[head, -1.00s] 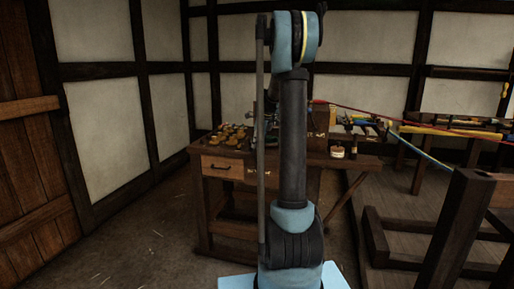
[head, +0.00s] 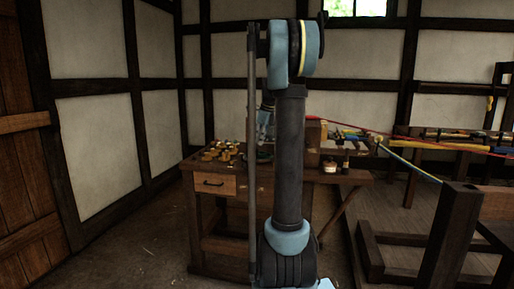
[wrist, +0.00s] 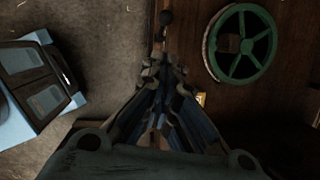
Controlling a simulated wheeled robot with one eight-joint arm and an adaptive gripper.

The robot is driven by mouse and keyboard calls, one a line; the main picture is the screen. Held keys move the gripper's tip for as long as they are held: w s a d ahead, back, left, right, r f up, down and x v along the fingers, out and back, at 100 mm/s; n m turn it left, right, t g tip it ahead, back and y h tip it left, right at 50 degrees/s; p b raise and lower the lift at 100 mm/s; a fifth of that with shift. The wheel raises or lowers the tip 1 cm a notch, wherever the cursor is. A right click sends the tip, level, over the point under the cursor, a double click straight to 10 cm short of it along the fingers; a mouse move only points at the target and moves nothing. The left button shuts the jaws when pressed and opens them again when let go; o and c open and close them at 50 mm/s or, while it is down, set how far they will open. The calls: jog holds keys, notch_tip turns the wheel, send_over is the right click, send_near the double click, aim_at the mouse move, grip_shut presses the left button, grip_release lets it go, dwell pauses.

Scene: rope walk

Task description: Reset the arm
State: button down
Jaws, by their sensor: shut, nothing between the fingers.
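My gripper (wrist: 166,78) shows in the wrist view, pointing down with its fingers together and nothing between them. It is over the edge of the wooden workbench (wrist: 185,22), with the floor to its left. In the head view my upright arm covers much of the bench (head: 214,209) and the gripper is mostly hidden behind it.
A green spoked wheel (wrist: 236,66) lies on the bench to the right of my gripper. Brass-coloured pieces (head: 222,150) sit on the bench's left part. A red rope (head: 375,129) and a blue rope (head: 408,166) run rightward. A dark wooden post (head: 450,235) stands at right front.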

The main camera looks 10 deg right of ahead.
dwell(0.3)
jog(key=s+a+f+n+h, duration=0.1)
jog(key=s+a+f+n, duration=0.35)
jog(key=s, duration=0.75)
jog(key=s+a+f+n, duration=0.1)
jog(key=s+n, duration=0.7)
jog(key=s, duration=0.4)
jog(key=s+f+n+h, duration=0.1)
jog(key=s+f+n, duration=1.1)
jog(key=s+f, duration=0.4)
jog(key=s, duration=0.3)
jog(key=shift+s+a, duration=0.4)
